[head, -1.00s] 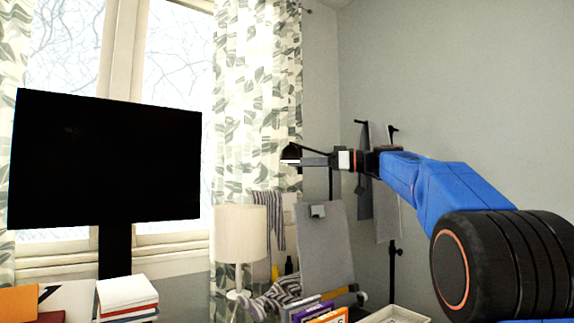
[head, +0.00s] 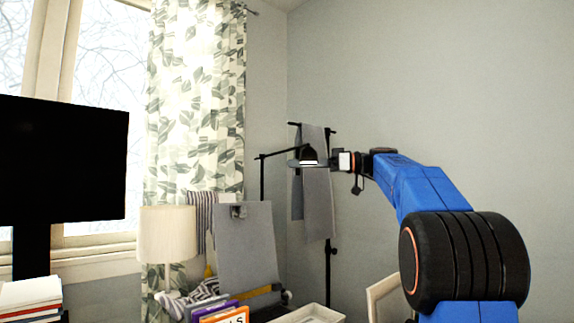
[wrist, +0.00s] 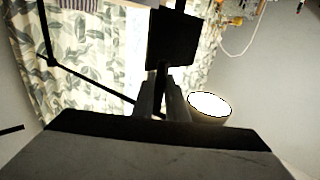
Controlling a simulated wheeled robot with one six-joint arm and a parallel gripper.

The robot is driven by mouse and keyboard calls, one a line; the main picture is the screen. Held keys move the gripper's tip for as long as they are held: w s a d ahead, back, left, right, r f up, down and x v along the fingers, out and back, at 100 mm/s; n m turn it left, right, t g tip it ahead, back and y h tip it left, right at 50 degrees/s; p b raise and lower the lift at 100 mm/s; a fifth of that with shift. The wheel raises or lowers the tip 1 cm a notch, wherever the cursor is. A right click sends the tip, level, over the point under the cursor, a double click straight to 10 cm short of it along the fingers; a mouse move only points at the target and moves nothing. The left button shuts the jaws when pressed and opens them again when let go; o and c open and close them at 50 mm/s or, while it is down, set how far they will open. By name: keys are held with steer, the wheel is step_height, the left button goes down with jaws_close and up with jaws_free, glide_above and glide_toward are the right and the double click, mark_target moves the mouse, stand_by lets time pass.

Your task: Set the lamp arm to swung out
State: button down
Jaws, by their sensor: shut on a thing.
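The black lamp has an upright post (head: 262,182) and a thin arm (head: 280,153) running right from its top to a dark lamp head (head: 308,155) with a bright underside. My gripper (head: 298,163) reaches in from the right at the lamp head. In the wrist view my gripper's fingers (wrist: 162,98) are close together, and the lamp arm (wrist: 95,83) runs to them. The glowing lamp head (wrist: 209,107) shows just right of the fingers. The exact spot where the fingers grip is hidden.
Grey cloth (head: 318,195) hangs from a dark stand (head: 328,268) behind the lamp head. A table lamp with a cream shade (head: 167,234), a grey board (head: 245,245), books (head: 222,314) and a tray (head: 310,314) are below. A black screen (head: 62,158) stands left.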

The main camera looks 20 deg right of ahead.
steer(key=shift+w+d, duration=0.15)
steer(key=shift+d, duration=1.2)
steer(key=shift+r, duration=0.1)
steer(key=c, duration=1.8)
jaws_free()
steer(key=shift+w+d, duration=0.1)
steer(key=shift+d, duration=0.05)
steer(key=shift+o, duration=0.2)
steer(key=v, duration=1.7)
steer(key=shift+s, duration=0.25)
steer(key=shift+d, duration=0.1)
